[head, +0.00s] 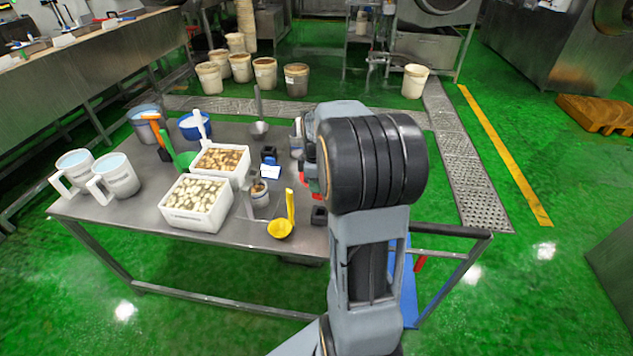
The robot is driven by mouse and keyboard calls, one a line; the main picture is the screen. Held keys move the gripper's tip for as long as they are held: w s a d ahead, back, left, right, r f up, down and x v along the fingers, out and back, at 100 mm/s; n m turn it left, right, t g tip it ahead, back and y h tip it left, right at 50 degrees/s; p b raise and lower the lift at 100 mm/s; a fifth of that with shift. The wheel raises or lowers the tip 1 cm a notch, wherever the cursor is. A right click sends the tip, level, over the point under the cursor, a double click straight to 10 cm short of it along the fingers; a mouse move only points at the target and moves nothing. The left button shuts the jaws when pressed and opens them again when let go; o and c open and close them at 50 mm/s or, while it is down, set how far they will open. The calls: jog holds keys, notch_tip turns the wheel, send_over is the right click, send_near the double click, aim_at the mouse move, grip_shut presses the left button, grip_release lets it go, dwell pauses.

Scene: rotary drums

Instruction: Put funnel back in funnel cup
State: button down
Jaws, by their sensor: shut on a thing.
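My arm covers the right end of the metal table (130,205) in the head view. My gripper's fingers are hidden behind my large dark wrist joint, and so is anything between them. Only small grey and red-green parts show at the joint's left edge. I cannot make out a funnel for certain. A small light cup (260,194) with a brownish top stands on the table, right of the front white box. It may be the funnel cup, but it is too small to tell.
Two white boxes (195,218) of pale pieces, two white jugs (117,178), a yellow scoop (281,229), a green scoop (183,159), a metal ladle (259,128) and a blue tub (194,127) crowd the table. Buckets (265,72) stand on the green floor behind.

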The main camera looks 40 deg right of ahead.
aim_at(318, 197)
jog(key=shift+s, duration=0.1)
jog(key=shift+d+f+b, duration=0.1)
jog(key=shift+f+b, duration=2)
jog(key=shift+f, duration=0.8)
jog(key=shift+f+b, duration=1.5)
jog(key=shift+f, duration=0.75)
jog(key=c, duration=1)
grip_release()
jog(key=shift+r, duration=0.1)
notch_tip(318, 197, up, 14)
jog(key=shift+f, duration=0.15)
